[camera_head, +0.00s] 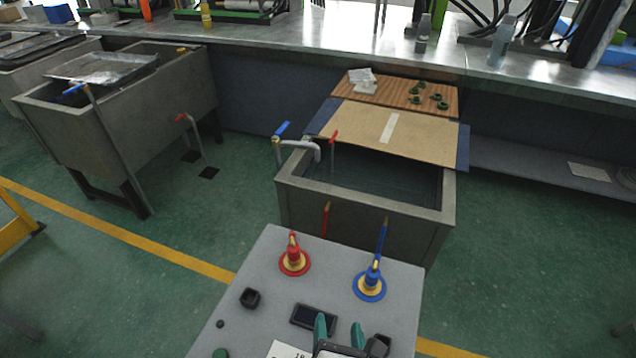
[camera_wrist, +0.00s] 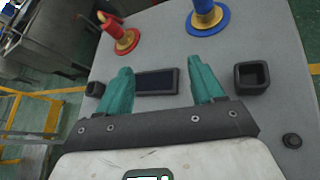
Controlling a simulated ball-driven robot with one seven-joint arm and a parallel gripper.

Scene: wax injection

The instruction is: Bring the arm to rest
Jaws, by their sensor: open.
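My gripper (camera_head: 339,330) shows at the bottom of the head view, with two teal fingers apart and nothing between them. In the wrist view the open fingers (camera_wrist: 157,85) point over a grey panel (camera_wrist: 160,30). The panel (camera_head: 262,290) carries a red-ringed fitting (camera_head: 294,262), a blue-ringed fitting (camera_head: 369,285) and a dark display (camera_head: 314,318). The display also shows between the fingers in the wrist view (camera_wrist: 157,82). My gripper appears to be above the panel; whether it touches cannot be told.
A grey tank (camera_head: 365,205) with a partly covering brown board (camera_head: 385,130) stands behind the panel. Another tank (camera_head: 130,115) stands at left. A long metal workbench (camera_head: 300,35) with bottles and machines runs along the back. Green floor (camera_head: 520,260) is clear at right.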

